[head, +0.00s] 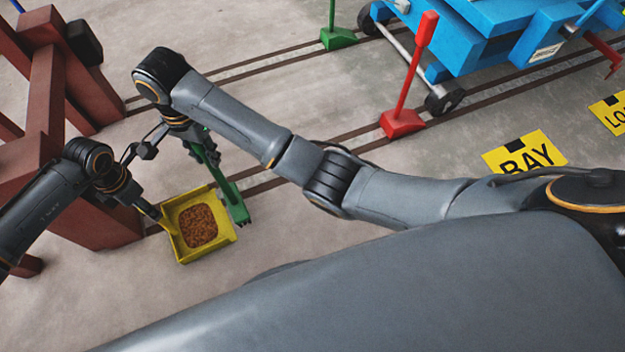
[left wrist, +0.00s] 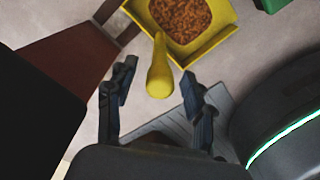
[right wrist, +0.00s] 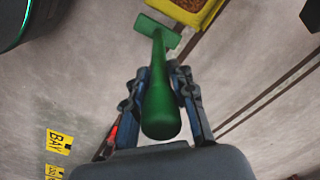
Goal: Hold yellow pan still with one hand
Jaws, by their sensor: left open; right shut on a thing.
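The yellow pan (head: 190,255) lies on the floor with brown granules (head: 198,225) in it. Its yellow handle (left wrist: 160,70) points toward my left gripper (left wrist: 156,80) in the left wrist view. My left gripper is open, and the handle's end shows between its fingertips, with no finger seen closed on it. In the head view the left gripper (head: 146,209) is at the pan's left side. My right gripper (right wrist: 159,75) is shut on the green brush (right wrist: 160,100) by its handle. The brush head (head: 238,207) is close beside the pan's right side.
A dark red frame (head: 48,130) stands on the left, close to the pan. A blue cart (head: 480,40) is at the back right. Dark floor lines run behind the pan. Floor in front is clear.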

